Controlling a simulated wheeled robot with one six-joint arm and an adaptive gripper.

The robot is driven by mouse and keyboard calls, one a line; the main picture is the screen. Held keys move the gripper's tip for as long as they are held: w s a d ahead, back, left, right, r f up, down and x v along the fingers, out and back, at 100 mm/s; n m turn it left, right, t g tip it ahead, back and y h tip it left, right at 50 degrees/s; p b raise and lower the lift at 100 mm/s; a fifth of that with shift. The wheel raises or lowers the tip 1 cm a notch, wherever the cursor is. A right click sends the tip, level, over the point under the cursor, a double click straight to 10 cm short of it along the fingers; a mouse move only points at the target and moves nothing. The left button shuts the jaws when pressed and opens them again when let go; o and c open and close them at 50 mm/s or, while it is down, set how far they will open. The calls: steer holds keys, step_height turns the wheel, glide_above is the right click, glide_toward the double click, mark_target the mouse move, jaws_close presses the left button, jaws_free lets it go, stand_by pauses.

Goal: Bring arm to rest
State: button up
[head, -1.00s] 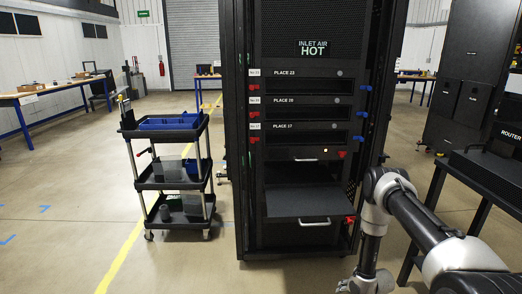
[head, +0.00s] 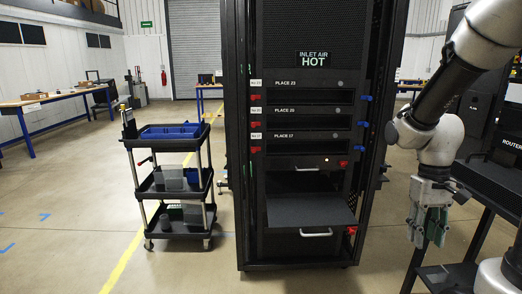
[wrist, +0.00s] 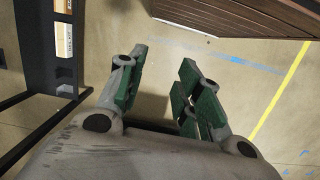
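My gripper (head: 428,226) hangs at the right of the head view, to the right of the rack and in front of the dark table. It points down, with my arm folded above it. In the wrist view my gripper (wrist: 158,92) shows green-padded fingers spread apart, with only bare floor between them. It holds nothing and touches nothing that I can see.
The black rack (head: 236,150) stands in the middle, with a shelf (head: 308,210) sticking out low at its front. A dark table (head: 486,185) is at the right. A black cart (head: 165,187) with blue bins stands left. Floor at the left is open.

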steer(key=s+a+r+t, duration=0.1)
steer(key=s+r+t, duration=0.2)
steer(key=r, duration=0.4)
steer(key=s+a+r+t, duration=0.1)
steer(key=s+r+t, duration=0.2)
steer(key=s+r, duration=0.2)
step_height(320, 180, up, 2)
steer(key=shift+a+t, duration=0.25)
steer(key=shift+t, duration=0.05)
stand_by(1.8)
